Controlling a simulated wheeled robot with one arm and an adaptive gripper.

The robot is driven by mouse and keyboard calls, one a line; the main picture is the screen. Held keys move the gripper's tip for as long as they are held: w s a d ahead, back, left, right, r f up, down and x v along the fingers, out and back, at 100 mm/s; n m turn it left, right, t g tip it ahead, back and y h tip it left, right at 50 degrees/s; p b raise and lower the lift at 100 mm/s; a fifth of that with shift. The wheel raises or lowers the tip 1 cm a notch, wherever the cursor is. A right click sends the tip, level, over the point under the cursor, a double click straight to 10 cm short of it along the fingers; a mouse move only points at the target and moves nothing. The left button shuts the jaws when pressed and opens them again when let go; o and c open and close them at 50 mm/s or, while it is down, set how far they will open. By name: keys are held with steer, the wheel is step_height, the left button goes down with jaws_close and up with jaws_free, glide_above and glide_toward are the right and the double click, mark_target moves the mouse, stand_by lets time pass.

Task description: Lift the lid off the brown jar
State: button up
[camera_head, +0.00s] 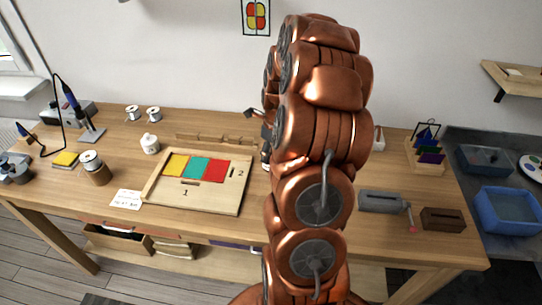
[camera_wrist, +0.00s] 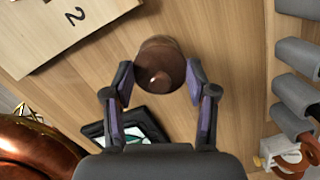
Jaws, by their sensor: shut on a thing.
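The brown jar's round lid (camera_wrist: 176,52) with its small knob shows from above in the wrist view, over the wooden table. My gripper (camera_wrist: 161,85) has one finger on each side of it and is shut on it. The body of the brown jar is mostly hidden under the lid, so I cannot tell whether the lid still touches it. In the head view my copper arm covers the gripper's fingers and the brown jar.
A wooden board marked 1 and 2 (camera_head: 203,205) lies left of my arm. A black-framed tile (camera_wrist: 150,130) lies near the fingers. A grey crank device (camera_head: 382,202) sits right.

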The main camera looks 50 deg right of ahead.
steer(key=shift+r, duration=0.15)
steer(key=shift+r+b, duration=0.85)
steer(key=shift+r, duration=0.5)
steer(key=shift+s+r, duration=0.1)
steer(key=shift+r, duration=0.15)
steer(key=s+a+r+b, duration=0.2)
steer(key=s+a+b, duration=0.2)
steer(key=s+a, duration=0.5)
steer(key=s, duration=0.3)
steer(key=shift+s+a+r, duration=0.25)
steer(key=shift+s+a, duration=0.05)
